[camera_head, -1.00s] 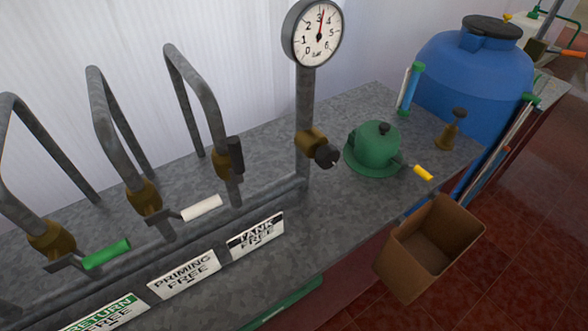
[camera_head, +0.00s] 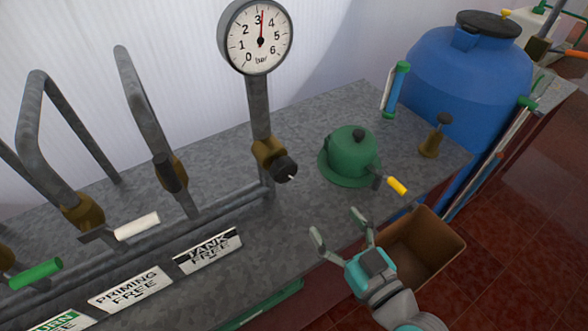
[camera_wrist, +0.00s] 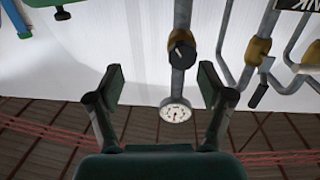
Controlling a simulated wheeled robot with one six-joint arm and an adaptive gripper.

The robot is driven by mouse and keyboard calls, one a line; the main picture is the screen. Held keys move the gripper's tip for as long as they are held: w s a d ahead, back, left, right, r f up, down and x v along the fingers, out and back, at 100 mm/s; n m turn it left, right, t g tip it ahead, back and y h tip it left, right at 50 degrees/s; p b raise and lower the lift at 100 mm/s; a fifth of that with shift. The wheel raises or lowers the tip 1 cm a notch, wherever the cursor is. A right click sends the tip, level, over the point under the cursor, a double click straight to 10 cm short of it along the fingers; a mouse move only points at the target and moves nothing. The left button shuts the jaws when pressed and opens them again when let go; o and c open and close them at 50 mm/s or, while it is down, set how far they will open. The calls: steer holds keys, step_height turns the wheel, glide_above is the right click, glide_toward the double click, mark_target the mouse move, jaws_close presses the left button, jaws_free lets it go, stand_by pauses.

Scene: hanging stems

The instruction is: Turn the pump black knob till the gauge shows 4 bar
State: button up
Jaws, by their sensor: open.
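The round white pressure gauge (camera_head: 256,36) stands on a grey pipe at the back of the bench. Its needle points almost straight up, at about 3 or a little past it. The black knob (camera_head: 285,169) sits on a brass valve (camera_head: 266,152) low on the same pipe. My gripper (camera_head: 339,229) is open and empty, in front of the bench edge, to the right of and below the knob in the picture. In the wrist view the knob (camera_wrist: 182,53) shows upside down, ahead between the spread fingers (camera_wrist: 162,82) and apart from them.
A green pump (camera_head: 350,152) with a yellow-ended lever stands right of the knob. Left are pipes with a white handle (camera_head: 137,226) and a green handle (camera_head: 36,274). A brown box (camera_head: 430,245) is beyond my gripper. A blue tank (camera_head: 470,75) stands at the right.

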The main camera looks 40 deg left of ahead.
mark_target(288, 174)
steer(key=w+a+r+n+g, duration=0.1)
steer(key=a, duration=0.3)
steer(key=a+r+n+y, duration=0.1)
steer(key=a, duration=0.4)
steer(key=w+a+r+g, duration=0.1)
steer(key=a+r, duration=0.1)
steer(key=a, duration=0.2)
steer(key=shift+w+a+r+n+g+y, duration=0.1)
steer(key=shift+w+a+n+g+y, duration=0.2)
steer(key=shift+a+n, duration=0.1)
steer(key=c, duration=1.2)
steer(key=shift+o, duration=0.2)
